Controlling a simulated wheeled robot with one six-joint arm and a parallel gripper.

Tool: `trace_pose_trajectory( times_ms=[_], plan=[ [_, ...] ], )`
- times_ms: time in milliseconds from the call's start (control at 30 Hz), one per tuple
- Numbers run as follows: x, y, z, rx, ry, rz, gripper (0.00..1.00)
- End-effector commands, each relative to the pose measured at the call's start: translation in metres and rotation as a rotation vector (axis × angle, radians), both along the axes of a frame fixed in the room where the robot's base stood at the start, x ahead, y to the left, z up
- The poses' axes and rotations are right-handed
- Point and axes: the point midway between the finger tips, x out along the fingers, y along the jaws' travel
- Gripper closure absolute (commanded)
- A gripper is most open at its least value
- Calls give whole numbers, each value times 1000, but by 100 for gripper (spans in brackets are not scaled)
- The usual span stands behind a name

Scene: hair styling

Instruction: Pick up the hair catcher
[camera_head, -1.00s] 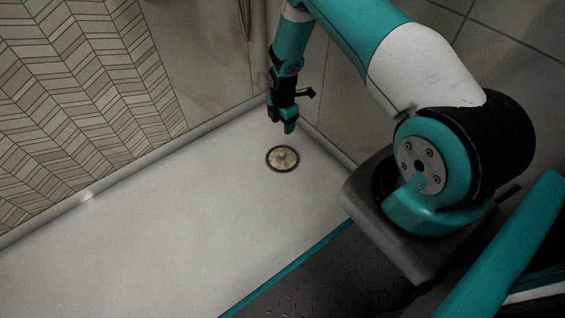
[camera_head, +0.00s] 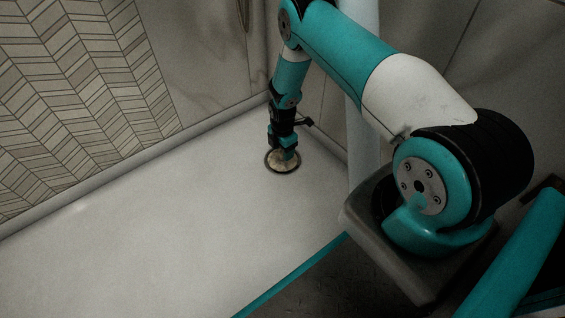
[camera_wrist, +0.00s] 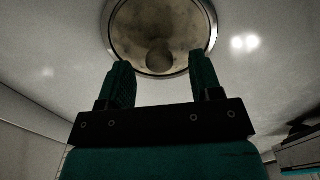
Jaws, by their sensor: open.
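The hair catcher (camera_head: 276,163) is a round, tan-gold disc with a dark rim, set in the white floor near the corner. Whether the fingertips touch the disc I cannot tell.
The white floor (camera_head: 150,220) is clear around the drain. A herringbone-tiled wall (camera_head: 75,95) stands at the left. A grey wall (camera_head: 325,105) rises close behind and right of my gripper. A teal edge (camera_head: 290,276) bounds the white floor at the front right.

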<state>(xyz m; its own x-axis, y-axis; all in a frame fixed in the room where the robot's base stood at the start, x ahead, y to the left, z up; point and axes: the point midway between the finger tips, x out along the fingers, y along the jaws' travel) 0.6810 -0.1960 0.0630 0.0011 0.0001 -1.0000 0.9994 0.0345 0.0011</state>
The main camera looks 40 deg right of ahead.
Motion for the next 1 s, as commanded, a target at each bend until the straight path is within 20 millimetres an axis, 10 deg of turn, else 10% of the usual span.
trace_pose_trajectory(
  times_ms=[333,567,1000],
  plan=[
    [0,0,-19,0,0,0,41],
    [0,0,-19,0,0,0,88],
    [1,0,-9,0,-1,0,89]
  ],
)
